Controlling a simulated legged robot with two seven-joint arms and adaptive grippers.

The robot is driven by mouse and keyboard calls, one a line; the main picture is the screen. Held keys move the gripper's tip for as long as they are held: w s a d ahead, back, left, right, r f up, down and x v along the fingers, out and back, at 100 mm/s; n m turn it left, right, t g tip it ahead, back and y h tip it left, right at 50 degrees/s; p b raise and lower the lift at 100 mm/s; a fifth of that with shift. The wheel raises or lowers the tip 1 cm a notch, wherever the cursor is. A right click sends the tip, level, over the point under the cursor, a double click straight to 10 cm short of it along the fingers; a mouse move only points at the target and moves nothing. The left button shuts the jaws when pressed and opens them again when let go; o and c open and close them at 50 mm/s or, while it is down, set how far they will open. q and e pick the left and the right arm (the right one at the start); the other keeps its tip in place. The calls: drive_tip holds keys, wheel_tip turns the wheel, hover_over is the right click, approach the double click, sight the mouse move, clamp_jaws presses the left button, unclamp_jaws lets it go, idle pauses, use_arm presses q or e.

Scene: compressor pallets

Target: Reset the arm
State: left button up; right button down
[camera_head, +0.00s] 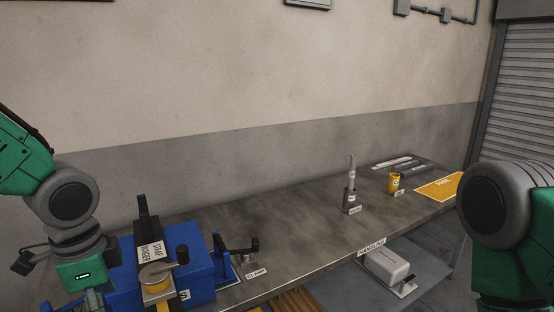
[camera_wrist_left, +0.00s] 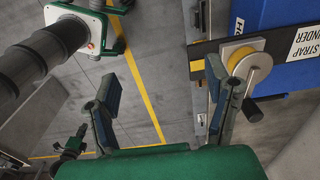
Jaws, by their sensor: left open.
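My left arm comes in from the left in the head view, its green gripper body (camera_head: 82,275) pointing down just left of the blue strap winder (camera_head: 200,262). In the left wrist view my left gripper (camera_wrist_left: 160,92) has its two dark fingers wide apart, with only grey floor and a yellow line between them. The right finger overlaps the edge of the strap winder's yellow spool and crank (camera_wrist_left: 243,66); I cannot tell whether they touch. My right arm shows at the right edge of the head view; its gripper is out of the picture.
A long grey bench (camera_head: 290,215) runs along the wall. A white box (camera_head: 388,268) sits below. The bench middle is clear.

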use_arm(q)
drive_tip(key=s+d+f+n+h+b, duration=0.1)
drive_tip(key=s+d+f+n+b, duration=0.15)
drive_tip(key=f, duration=0.75)
drive_tip(key=s+d+f+n+h+b, duration=0.1)
drive_tip(key=s+f+n+b, duration=0.15)
drive_tip(key=f, duration=0.85)
drive_tip(key=s+a+f+n+y+b, duration=0.1)
drive_tip(key=s+f+n, duration=0.2)
drive_tip(key=s+f, duration=0.3)
drive_tip(key=s+a+f+n+y+b, duration=0.1)
drive_tip(key=s+a+f+n+b, duration=0.1)
drive_tip(key=s+f, duration=0.5)
wheel_tip(320, 180, down, 4)
drive_tip(key=shift+r+n+b, duration=0.25)
drive_tip(key=shift+n+b, duration=0.05)
drive_tip(key=shift+n, duration=0.3)
use_arm(e)
wheel_tip(320, 180, down, 9)
drive_tip(key=shift+w, duration=0.35)
use_arm(q)
drive_tip(key=shift+s, duration=0.1)
